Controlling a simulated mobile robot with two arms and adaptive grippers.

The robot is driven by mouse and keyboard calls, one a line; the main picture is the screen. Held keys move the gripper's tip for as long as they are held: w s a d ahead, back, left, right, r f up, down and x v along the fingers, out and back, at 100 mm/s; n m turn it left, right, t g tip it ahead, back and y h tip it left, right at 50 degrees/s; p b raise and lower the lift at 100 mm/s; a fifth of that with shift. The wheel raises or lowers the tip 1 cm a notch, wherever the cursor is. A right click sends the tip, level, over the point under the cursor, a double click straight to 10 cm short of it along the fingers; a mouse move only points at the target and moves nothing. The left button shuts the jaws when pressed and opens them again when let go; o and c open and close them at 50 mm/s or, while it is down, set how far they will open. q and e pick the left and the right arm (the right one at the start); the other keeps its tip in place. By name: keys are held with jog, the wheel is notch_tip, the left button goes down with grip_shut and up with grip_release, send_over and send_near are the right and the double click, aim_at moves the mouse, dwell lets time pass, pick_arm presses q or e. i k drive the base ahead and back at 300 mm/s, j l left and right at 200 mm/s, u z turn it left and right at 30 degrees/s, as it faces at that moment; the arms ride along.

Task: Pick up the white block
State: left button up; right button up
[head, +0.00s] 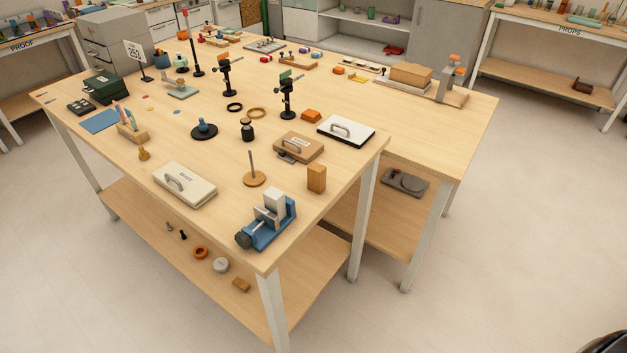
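A white block (274,201) stands upright at the blue vise (268,232), near the front corner of the wooden table (320,210). The block's upper part rises above the vise body, and its lower part is hidden. It appears to sit between the jaws, but I cannot tell how tightly. The vise's dark round knob (243,241) faces the front left. Neither of my grippers is in view.
Close to the vise are a wooden block (316,178), a disc with an upright peg (254,172) and a white handled box (185,183). A brown handled box (298,147) and a black-and-white one (346,131) stand behind.

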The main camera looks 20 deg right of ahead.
aim_at(274, 200)
jog(key=z, duration=0.6)
jog(key=i+j+z, duration=0.1)
jog(key=j+z, duration=0.6)
jog(key=z, duration=0.2)
jog(key=j+z, duration=0.5)
jog(key=i+l, duration=0.05)
jog(key=l, duration=0.05)
